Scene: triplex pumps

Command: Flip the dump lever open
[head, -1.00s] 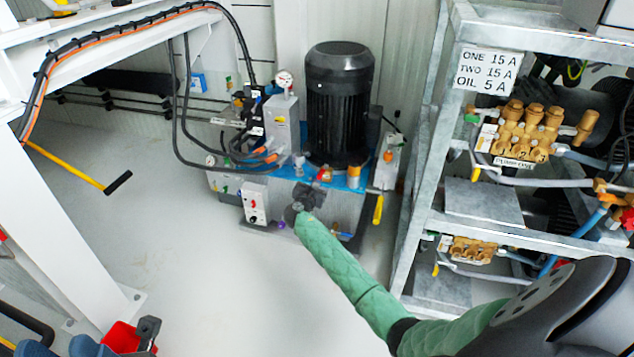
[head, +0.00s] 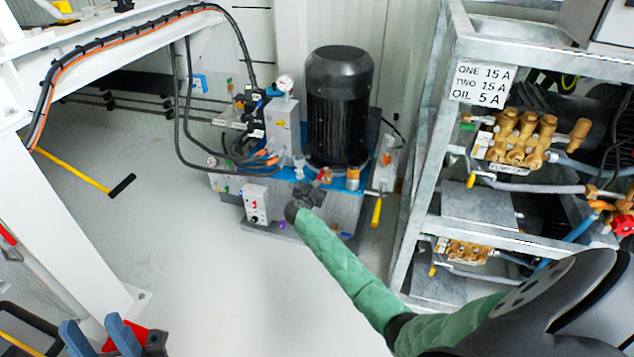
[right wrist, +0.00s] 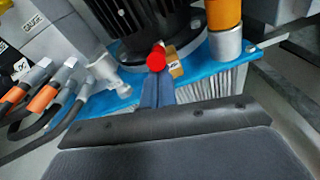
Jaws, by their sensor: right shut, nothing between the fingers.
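A lever with a round red knob (right wrist: 157,57), which looks like the dump lever, sits on the blue-topped hydraulic unit below the black motor. A small tan tag (right wrist: 174,66) is beside it. It shows as a small red spot in the head view (head: 325,175). In the right wrist view my right gripper (right wrist: 157,82) has its blue fingers together and empty, the tips right at the knob; I cannot tell if they touch it. In the head view my right gripper (head: 307,193) is at the unit's front. My left gripper (head: 100,334) is low at the left, blue fingers apart.
The black motor (head: 338,105) stands behind the lever. A silver tee fitting (right wrist: 108,72) is left of the knob, and an orange-and-silver cylinder (right wrist: 226,35) is right. A metal rack (head: 425,150) with brass pumps stands right.

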